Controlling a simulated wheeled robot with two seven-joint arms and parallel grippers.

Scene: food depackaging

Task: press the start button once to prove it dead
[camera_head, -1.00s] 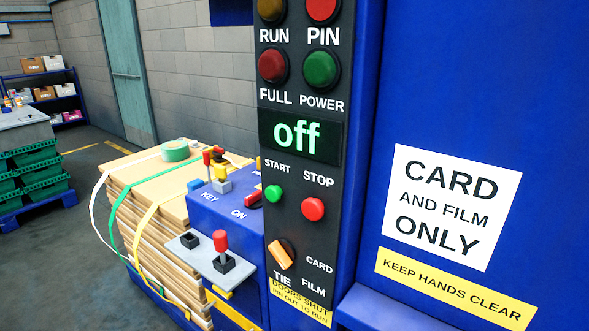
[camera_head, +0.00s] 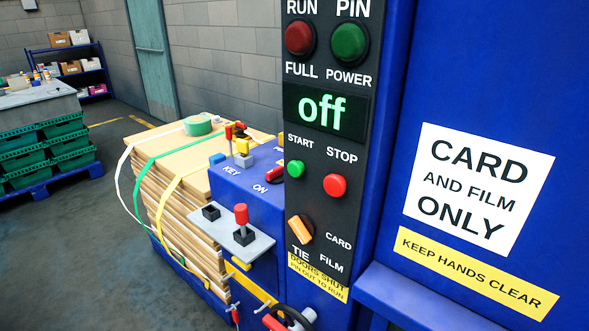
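The green START button (camera_head: 295,168) sits on the dark control panel (camera_head: 317,205) of the blue machine, below the display. The display (camera_head: 326,114) reads "off" in green letters. The red STOP button (camera_head: 334,185) is to the right of START. An orange selector knob (camera_head: 300,229) is lower on the panel, between the TIE, CARD and FILM labels. Neither of my grippers shows in the view.
A blue key box (camera_head: 250,195) and a grey shelf with a red-topped lever (camera_head: 242,221) stick out left of the panel. Strapped card sheets (camera_head: 182,225) stand behind them. A grey table (camera_head: 38,103) with green crates is at the far left. Floor between is open.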

